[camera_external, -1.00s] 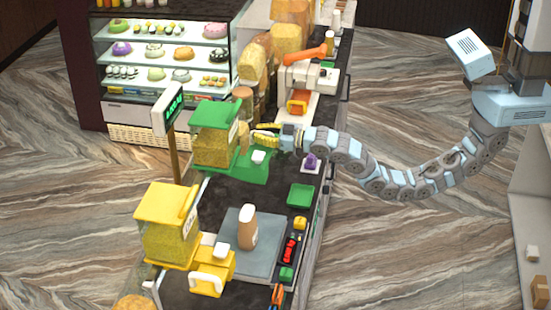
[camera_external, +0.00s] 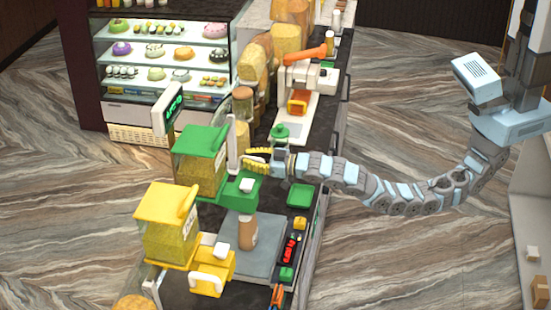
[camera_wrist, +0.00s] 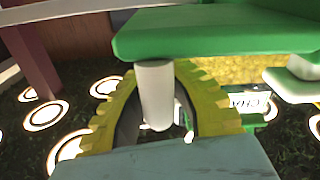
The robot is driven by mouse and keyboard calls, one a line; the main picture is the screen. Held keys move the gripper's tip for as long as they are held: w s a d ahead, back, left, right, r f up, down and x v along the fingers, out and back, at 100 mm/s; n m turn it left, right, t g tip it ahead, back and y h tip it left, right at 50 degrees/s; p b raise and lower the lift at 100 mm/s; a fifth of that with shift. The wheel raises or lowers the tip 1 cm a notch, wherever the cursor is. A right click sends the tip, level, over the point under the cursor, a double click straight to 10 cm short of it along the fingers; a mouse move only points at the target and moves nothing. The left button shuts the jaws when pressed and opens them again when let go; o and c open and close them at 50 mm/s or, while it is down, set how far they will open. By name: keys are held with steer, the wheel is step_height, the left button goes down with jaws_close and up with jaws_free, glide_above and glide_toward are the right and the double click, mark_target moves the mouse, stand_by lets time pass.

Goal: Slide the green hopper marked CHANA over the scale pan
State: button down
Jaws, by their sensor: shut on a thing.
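The green hopper (camera_external: 198,165) holds yellowish contents and stands left of my gripper. Part of its label, "CHA", shows in the wrist view (camera_wrist: 250,103). My gripper (camera_external: 246,158) has its yellow fingers closed around a white upright handle, which also shows between the fingers in the wrist view (camera_wrist: 155,95), beneath a green plate. The hopper's green outlet (camera_external: 238,190) overlaps the back of the grey-blue scale pan (camera_external: 258,263) in the external view. A brown jar (camera_external: 247,235) stands on the pan, its top hidden by the outlet.
A yellow hopper (camera_external: 165,230) stands close in front, left of the pan. A green tray (camera_external: 299,195) and small coloured items lie right of it, near the counter edge. A display on a post (camera_external: 168,108) stands behind, left of the green hopper.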

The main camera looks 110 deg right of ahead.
mark_target(263, 160)
steer(key=shift+r, duration=0.1)
stand_by(0.3)
steer(key=c, duration=1)
jaws_free()
steer(key=shift+d, duration=0.15)
steer(key=shift+v, duration=1.5)
steer(key=shift+s+a, duration=0.25)
steer(key=shift+a, duration=0.1)
steer(key=v, duration=0.8)
steer(key=shift+s, duration=0.2)
